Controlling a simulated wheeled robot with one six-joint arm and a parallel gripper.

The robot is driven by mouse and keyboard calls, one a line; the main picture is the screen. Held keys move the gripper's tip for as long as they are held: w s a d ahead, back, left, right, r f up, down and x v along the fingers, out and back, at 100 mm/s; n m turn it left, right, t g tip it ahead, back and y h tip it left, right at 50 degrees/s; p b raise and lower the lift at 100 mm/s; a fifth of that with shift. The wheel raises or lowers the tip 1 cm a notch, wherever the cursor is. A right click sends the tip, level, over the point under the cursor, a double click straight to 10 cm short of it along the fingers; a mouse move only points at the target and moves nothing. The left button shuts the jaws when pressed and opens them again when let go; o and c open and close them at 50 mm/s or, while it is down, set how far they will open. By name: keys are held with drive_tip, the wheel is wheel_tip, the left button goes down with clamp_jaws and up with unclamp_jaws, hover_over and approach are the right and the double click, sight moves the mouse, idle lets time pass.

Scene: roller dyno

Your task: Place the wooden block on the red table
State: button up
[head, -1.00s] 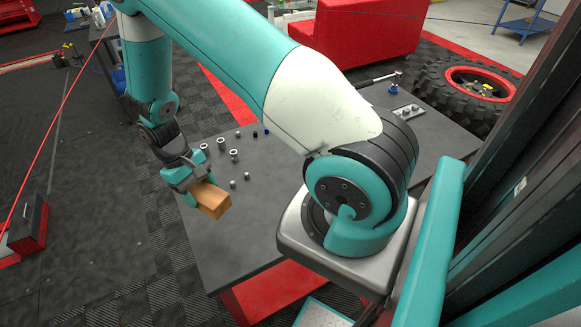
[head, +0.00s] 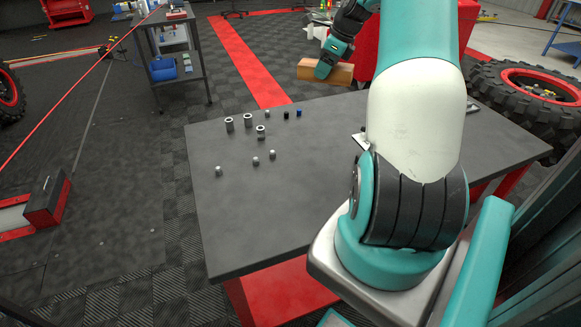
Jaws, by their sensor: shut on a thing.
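The wooden block (head: 312,70) is a light brown bar, held in the air near the top centre of the head view. My gripper (head: 326,68) is shut on it near its middle, and the block sticks out on both sides. In the picture it shows just above the far edge of the dark-topped table (head: 235,225), which has a red base (head: 275,292). I cannot tell the block's exact height. My arm hides part of the table's right side.
Several small metal sockets and nuts (head: 229,124) lie on the table's far left part; its front left is bare. A grey cart (head: 178,55) stands at the back left. A large tyre (head: 530,85) lies at the right. A red cabinet (head: 366,42) is partly hidden behind my arm.

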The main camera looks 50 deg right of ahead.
drive_tip(key=shift+s+d+f+m, duration=0.45)
drive_tip(key=shift+s+d+m, duration=0.05)
drive_tip(key=shift+d, duration=0.15)
wheel_tip(320, 180, down, 14)
drive_tip(key=shift+r, duration=0.1)
drive_tip(key=shift+f+p, duration=0.3)
drive_tip(key=shift+f, duration=2.15)
drive_tip(key=shift+f, duration=0.1)
drive_tip(key=o, duration=1)
drive_tip(key=shift+o, duration=0.2)
